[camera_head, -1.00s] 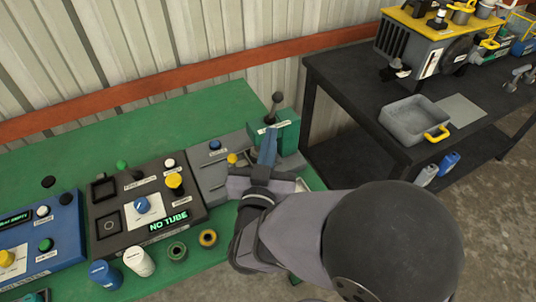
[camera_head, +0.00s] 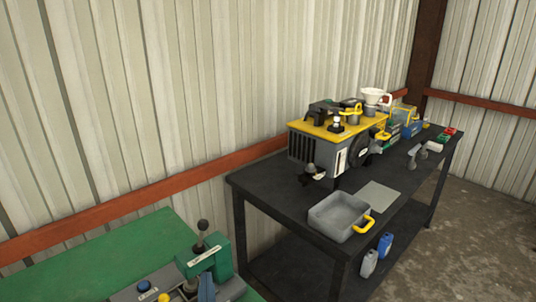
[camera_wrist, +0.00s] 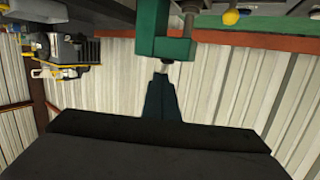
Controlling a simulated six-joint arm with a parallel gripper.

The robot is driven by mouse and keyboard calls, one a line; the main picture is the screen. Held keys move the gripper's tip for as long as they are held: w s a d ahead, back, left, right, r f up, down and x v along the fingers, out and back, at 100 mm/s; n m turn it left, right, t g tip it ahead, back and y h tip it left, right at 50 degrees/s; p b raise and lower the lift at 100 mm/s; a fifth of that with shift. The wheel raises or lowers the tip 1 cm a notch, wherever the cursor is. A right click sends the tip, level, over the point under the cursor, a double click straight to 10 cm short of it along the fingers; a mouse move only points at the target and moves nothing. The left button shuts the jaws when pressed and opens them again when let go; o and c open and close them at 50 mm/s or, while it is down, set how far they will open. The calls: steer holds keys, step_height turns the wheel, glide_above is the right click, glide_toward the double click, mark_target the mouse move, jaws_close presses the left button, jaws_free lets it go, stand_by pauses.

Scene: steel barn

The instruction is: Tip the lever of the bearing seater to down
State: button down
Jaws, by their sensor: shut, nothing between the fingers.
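The bearing seater is at the lower left of the head view, with a green head (camera_head: 216,262) that carries a label. Its lever, with a dark ball knob (camera_head: 203,225), stands about upright at the head. In the wrist view the green head (camera_wrist: 172,48) shows upside down at the top, with a small pale metal end just under it. My gripper (camera_wrist: 163,80) is shut and empty, its fingertips close to that metal end; I cannot tell if they touch. In the head view my gripper (camera_head: 206,287) shows only as a blue-grey piece at the bottom edge, in front of the green head.
The seater stands on a green bench (camera_head: 110,255). A blue button (camera_head: 144,286) and a yellow one (camera_head: 164,298) are beside it. To the right, past a gap, a black table (camera_head: 270,190) bears a grey bin (camera_head: 340,218) and a yellow-topped machine (camera_head: 325,145). A corrugated wall stands behind.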

steer(key=d+f+g, duration=0.8)
steer(key=d+f, duration=0.3)
steer(key=d, duration=0.1)
steer(key=s+d+f+m+g+h, duration=0.1)
steer(key=s+d+g+h, duration=0.1)
steer(key=s+d, duration=0.4)
steer(key=s+d+f+m+g+h, duration=0.1)
steer(key=s+d+g, duration=0.4)
steer(key=d, duration=0.6)
steer(key=shift+s+f+m+g+h, duration=0.3)
steer(key=shift+s+h, duration=0.1)
steer(key=shift+s, duration=0.55)
